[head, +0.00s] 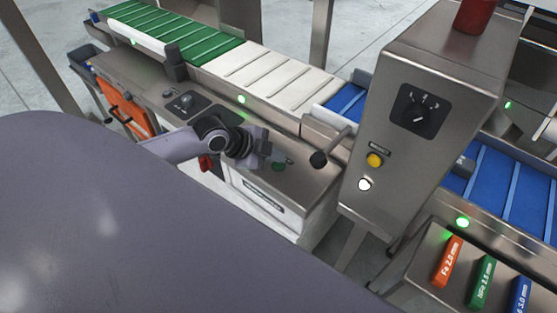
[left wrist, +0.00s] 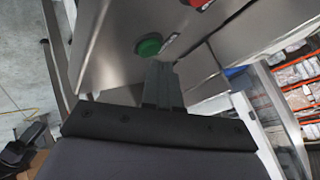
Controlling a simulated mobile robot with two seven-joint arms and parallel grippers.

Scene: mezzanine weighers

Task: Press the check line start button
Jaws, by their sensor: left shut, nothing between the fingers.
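A round green button (head: 278,167) sits on the steel top of the white-fronted cabinet beside the belt, with a small dark label by it. It also shows in the left wrist view (left wrist: 149,46), just beyond the fingertips. My left gripper (head: 266,151) is shut and empty. In the head view its fingertips are just above and left of the green button. In the left wrist view the closed fingers (left wrist: 160,68) point at the panel close below the button, and I cannot tell whether they touch it. My right gripper is not in view.
A steel control box (head: 420,110) with a dial, a yellow button (head: 375,160) and a white light stands to the right. Conveyor belts run behind. Coloured test blocks (head: 482,283) lie at lower right.

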